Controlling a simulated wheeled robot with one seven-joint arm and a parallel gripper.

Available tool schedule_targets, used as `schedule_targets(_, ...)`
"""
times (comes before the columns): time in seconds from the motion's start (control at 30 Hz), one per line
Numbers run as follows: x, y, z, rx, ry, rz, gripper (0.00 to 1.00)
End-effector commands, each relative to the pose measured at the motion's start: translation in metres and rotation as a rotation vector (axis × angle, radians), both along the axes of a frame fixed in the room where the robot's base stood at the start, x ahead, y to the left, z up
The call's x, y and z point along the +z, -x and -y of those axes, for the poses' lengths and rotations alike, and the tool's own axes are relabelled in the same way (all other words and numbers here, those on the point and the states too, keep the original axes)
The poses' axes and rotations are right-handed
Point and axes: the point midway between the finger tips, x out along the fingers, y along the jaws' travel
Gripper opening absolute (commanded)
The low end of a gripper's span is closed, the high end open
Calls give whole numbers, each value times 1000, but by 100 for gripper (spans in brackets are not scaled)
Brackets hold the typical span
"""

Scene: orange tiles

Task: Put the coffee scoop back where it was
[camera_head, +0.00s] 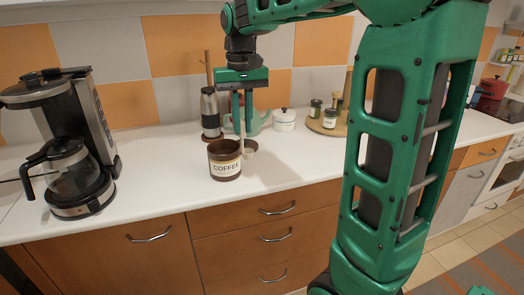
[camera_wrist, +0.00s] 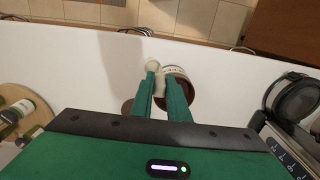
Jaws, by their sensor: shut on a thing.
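My gripper (camera_head: 241,131) points down, just behind and to the right of the brown coffee canister (camera_head: 225,172) in the head view. It is shut on the pale coffee scoop (camera_head: 249,153), whose small round bowl hangs below the fingers. In the wrist view the scoop (camera_wrist: 153,64) shows at and between the fingertips (camera_wrist: 161,84), right beside the canister (camera_wrist: 179,70). The canister stands upright and open, with a cream COFFEE label. I cannot tell whether scoop and canister touch. A brown round lid (camera_wrist: 127,106) lies on the counter beside the fingers, partly hidden.
A coffee maker (camera_head: 70,140) stands at the left. Behind the gripper are a steel grinder (camera_head: 210,110), a green teapot (camera_head: 262,121) and a white lidded pot (camera_head: 284,122). A round wooden tray (camera_head: 318,127) holds small jars. The white counter (camera_head: 160,185) is clear in front.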

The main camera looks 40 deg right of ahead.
Motion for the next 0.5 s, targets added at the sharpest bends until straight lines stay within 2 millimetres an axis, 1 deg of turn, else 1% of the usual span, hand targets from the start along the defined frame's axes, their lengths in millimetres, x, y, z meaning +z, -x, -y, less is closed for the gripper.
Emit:
schedule_targets(0.03,-7,0,11,-4,0,-4,0)
schedule_targets(0.1,-16,-1,24,-4,0,-4,0)
schedule_targets(0.3,-37,-3,60,-2,0,-4,0)
schedule_targets(0.4,-43,-4,70,-2,0,-2,0)
schedule_targets(0.5,-46,-4,75,1,-1,-2,0)
